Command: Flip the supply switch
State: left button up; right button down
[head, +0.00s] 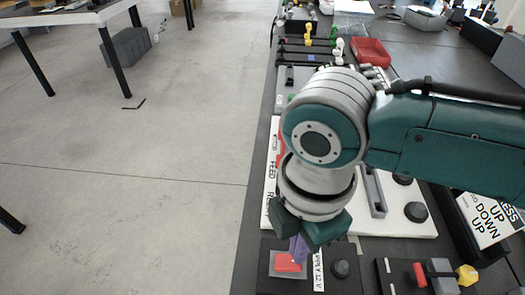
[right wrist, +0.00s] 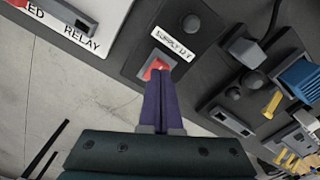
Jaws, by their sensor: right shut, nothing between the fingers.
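The supply switch is a red rocker (head: 286,264) in a light grey frame on a dark panel, beside a white label (head: 318,271) that reads SUPPLY 12 V. In the right wrist view the red rocker (right wrist: 155,67) shows just past my fingertips, partly hidden by them. My right gripper (head: 298,260) is shut with nothing between its purple fingers, and it points down at the rocker. Its closed fingertips (right wrist: 158,77) overlap the rocker's near edge; I cannot tell whether they touch it. My left gripper is in neither view.
A dark round knob (head: 341,268) sits right of the label. A white board (head: 272,165) with FEED and RELAY text lies behind. A panel with a red part (head: 420,274) and a yellow knob (head: 467,275) is at right. Open floor (head: 150,200) lies left of the bench.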

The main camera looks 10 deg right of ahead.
jog(key=shift+f+b, duration=0.45)
jog(key=shift+f, duration=0.1)
jog(key=shift+f, duration=0.4)
dwell(0.4)
jog(key=shift+r, duration=0.1)
notch_tip(320, 180, up, 7)
jog(key=p, duration=0.7)
dwell(0.4)
